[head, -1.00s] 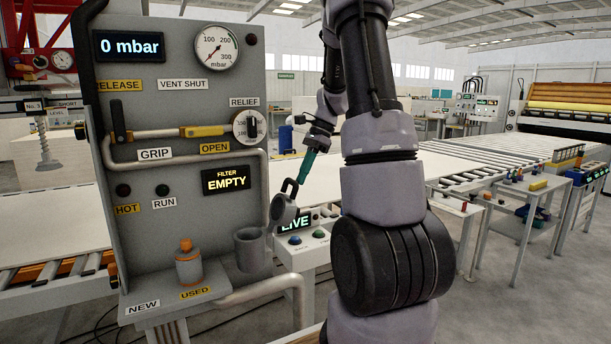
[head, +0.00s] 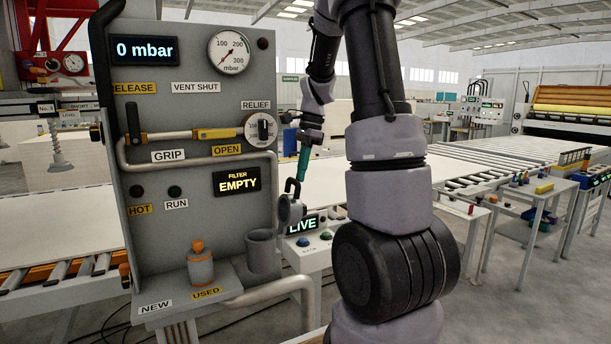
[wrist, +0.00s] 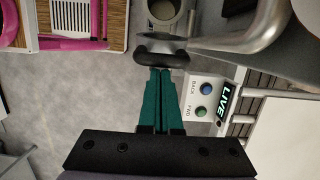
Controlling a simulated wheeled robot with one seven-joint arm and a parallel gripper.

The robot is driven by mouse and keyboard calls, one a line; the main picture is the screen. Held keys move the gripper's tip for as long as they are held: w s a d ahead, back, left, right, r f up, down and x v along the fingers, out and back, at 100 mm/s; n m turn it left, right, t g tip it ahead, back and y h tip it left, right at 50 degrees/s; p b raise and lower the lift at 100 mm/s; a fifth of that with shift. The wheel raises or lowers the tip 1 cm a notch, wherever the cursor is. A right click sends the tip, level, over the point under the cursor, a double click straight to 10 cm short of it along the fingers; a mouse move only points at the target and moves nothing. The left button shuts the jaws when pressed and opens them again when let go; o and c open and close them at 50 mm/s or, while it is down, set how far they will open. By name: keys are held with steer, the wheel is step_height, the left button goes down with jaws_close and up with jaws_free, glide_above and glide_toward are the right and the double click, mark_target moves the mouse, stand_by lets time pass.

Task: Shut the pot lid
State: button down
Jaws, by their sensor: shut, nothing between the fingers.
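My gripper (head: 301,176) has teal fingers, shut and empty, pointing down at the handle from above right. In the wrist view, the fingertips (wrist: 167,70) are right at the black handle (wrist: 161,56); whether they touch it I cannot tell.
A grey pipe (wrist: 240,38) runs close beside the pot. A control box (head: 310,250) with a LIVE display and buttons stands right of the pot. An orange-capped container (head: 200,268) is on the shelf to the left. The panel (head: 200,120) rises behind.

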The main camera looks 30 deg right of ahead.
steer(key=a+r, duration=0.1)
steer(key=a, duration=0.6)
steer(key=shift+s+a+r, duration=0.15)
steer(key=shift+a, duration=0.1)
stand_by(0.4)
